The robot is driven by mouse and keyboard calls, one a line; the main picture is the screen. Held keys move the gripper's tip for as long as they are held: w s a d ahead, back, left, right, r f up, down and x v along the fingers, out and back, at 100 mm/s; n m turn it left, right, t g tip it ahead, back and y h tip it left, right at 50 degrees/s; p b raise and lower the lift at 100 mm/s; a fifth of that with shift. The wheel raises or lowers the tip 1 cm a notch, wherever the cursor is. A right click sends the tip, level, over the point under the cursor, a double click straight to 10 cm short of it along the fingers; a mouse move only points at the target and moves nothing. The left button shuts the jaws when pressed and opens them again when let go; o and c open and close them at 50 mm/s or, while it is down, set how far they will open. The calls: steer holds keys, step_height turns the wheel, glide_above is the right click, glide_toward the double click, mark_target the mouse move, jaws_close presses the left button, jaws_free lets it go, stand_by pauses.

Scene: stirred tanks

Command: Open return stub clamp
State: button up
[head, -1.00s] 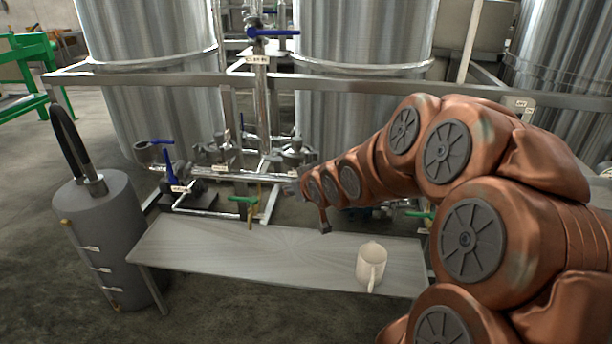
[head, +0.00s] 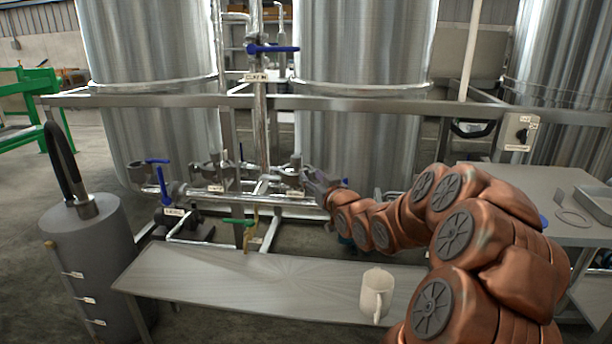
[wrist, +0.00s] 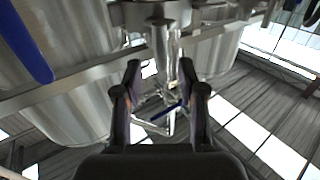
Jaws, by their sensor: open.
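My gripper (head: 318,184) is open at the pipework under the tank frame, at the end of my copper-coloured arm. In the wrist view its two dark fingers (wrist: 160,88) stand apart, with a shiny vertical pipe (wrist: 165,50) showing beyond and between them. A metal clamp fitting (head: 294,170) on the low pipe run is just left of the gripper in the head view. Another similar fitting (head: 214,172) sits further left. Their tags are too small to read, so I cannot tell which is the return stub clamp. I see no clear contact with either fitting.
A bench (head: 215,275) in front holds a cream jug (head: 376,292). A grey cylinder (head: 88,260) with a black hose stands at left. Blue-handled valves (head: 272,48) and a green-handled valve (head: 240,222) stick out from the pipes. A side table (head: 520,180) is at right.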

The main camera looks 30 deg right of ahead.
mark_target(307, 174)
steer(key=shift+w+d, duration=0.2)
steer(key=shift+w, duration=1.8)
jaws_close()
